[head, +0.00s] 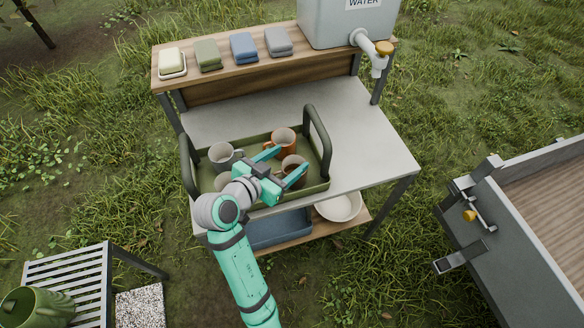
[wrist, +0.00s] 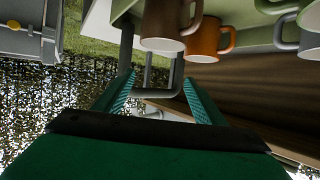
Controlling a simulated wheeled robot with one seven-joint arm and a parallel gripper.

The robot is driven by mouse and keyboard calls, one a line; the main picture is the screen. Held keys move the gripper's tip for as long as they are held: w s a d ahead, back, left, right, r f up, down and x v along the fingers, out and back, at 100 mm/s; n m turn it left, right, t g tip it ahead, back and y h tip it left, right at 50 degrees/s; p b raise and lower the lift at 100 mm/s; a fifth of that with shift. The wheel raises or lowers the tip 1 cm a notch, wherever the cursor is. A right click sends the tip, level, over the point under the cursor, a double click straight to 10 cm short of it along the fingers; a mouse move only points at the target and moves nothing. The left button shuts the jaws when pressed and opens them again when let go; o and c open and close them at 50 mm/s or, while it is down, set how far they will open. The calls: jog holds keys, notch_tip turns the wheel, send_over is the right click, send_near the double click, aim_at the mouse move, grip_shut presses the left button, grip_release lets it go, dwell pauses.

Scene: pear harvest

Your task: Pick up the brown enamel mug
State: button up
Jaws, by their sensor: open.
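The brown enamel mug (head: 294,164) stands upright in the green tray (head: 325,158), near its right end. My gripper (head: 288,161) is open and empty, reaching over the tray. In the head view its fingers appear on either side of the mug, partly covering it. The wrist view is upside down. There the brown mug (wrist: 165,22) shows at the top, beyond and below the open fingertips (wrist: 160,78), not between them. Its handle points right in that view.
An orange mug (head: 284,138) stands close behind the brown one. A grey mug (head: 221,156) is at the tray's left, with another mug partly hidden in front. The tray's tall handles (head: 318,135) rise at both ends. The grey tabletop (head: 365,140) is clear to the right.

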send_near(301, 163)
jog(key=shift+x, duration=4.8)
jog(key=c, duration=0.8)
